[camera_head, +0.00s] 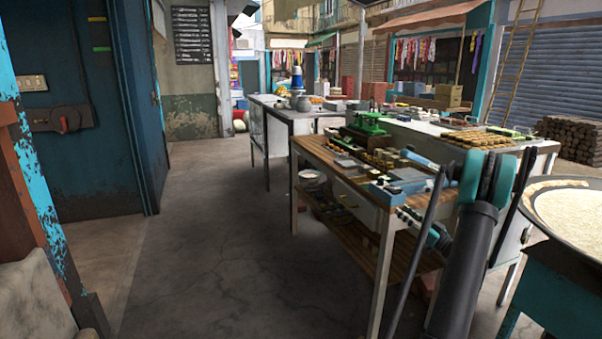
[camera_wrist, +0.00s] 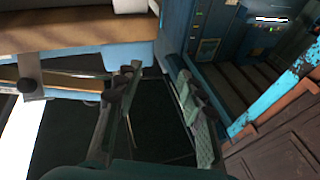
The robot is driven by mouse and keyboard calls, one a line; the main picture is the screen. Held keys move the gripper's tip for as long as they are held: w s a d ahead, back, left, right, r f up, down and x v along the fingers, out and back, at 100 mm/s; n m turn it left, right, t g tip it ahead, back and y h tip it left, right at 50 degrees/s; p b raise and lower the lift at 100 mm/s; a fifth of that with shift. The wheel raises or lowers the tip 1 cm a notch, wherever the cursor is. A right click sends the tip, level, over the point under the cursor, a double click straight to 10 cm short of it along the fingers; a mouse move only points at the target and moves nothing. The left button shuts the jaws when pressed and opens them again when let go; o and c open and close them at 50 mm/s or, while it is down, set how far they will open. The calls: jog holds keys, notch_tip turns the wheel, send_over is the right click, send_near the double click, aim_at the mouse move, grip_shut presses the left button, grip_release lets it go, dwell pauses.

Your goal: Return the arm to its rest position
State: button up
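My arm (camera_head: 468,262) rises at the lower right of the head view, dark with teal parts, in front of the wooden table and left of the wide pan. My gripper (camera_wrist: 158,98) shows in the wrist view with its two fingers apart. Nothing is held between them; only a dark surface shows behind the gap. In the head view the arm's links overlap, and the fingertips are hard to make out.
A wide pan (camera_head: 573,218) of pale liquid stands on a teal stand at the right, close to my arm. A wooden table (camera_head: 322,152) crowded with small goods stands just beyond the arm. The concrete floor (camera_head: 215,262) is clear at centre left, beside a blue door (camera_head: 75,150).

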jog(key=s+a+m+g+h, duration=0.1)
jog(key=s+a+g, duration=0.3)
jog(key=a, duration=1)
jog(key=s+a+f+m+g+h, duration=0.25)
jog(key=s+a+g, duration=0.25)
jog(key=s+a, duration=0.3)
jog(key=s+f+m+g+h, duration=0.1)
jog(key=s+f+h, duration=0.1)
jog(key=s, duration=0.6)
jog(key=s+d+f+g+h, duration=0.1)
jog(key=s+f+h, duration=0.2)
jog(key=s, duration=0.6)
jog(key=s+d+f+m+g+h, duration=0.1)
jog(key=s+h, duration=0.3)
jog(key=s, duration=0.5)
jog(key=shift+f+m+g+h, duration=0.3)
jog(key=shift+f+m+h, duration=0.05)
jog(key=shift+f, duration=0.45)
jog(key=shift+c, duration=0.6)
